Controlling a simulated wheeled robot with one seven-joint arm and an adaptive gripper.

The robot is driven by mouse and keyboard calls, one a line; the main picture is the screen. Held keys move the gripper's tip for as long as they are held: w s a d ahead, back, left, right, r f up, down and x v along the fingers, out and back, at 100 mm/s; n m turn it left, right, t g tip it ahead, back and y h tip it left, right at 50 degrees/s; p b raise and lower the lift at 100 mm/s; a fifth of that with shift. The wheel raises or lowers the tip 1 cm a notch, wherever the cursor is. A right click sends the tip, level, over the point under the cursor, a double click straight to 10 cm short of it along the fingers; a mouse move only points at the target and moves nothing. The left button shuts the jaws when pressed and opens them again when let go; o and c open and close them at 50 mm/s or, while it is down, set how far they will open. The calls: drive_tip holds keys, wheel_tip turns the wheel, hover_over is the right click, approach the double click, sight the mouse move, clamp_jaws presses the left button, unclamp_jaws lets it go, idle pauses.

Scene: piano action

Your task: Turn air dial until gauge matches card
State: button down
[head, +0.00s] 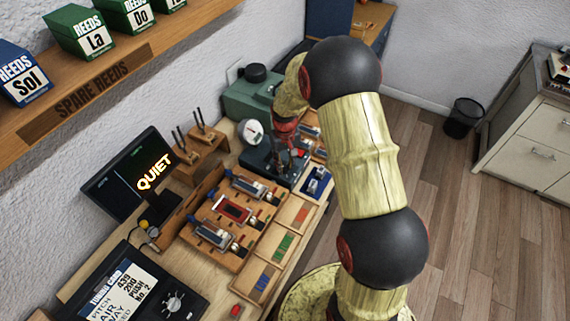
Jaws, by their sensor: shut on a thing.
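My gripper (287,156) is at the dark blue bench unit (258,160), beside the round white gauge (250,131). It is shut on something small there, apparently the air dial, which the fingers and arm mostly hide. The gauge's needle and numbers are too small to read. The tuning card (122,292) is at the lower left on a black panel. A round dial shape with white marks (173,302) shows beside the text.
A wooden tray (207,250) with several reed blocks and coloured slots lies in front of the unit. A monitor (130,175) reads QUIET. A green machine (248,95) stands behind. The spare reeds shelf (85,85) hangs above left. Open floor is at right.

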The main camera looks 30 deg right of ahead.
sight(285, 165)
drive_tip(key=c, duration=1.5)
unclamp_jaws()
drive_tip(key=shift+o, duration=0.2)
wheel_tip(285, 165, up, 12)
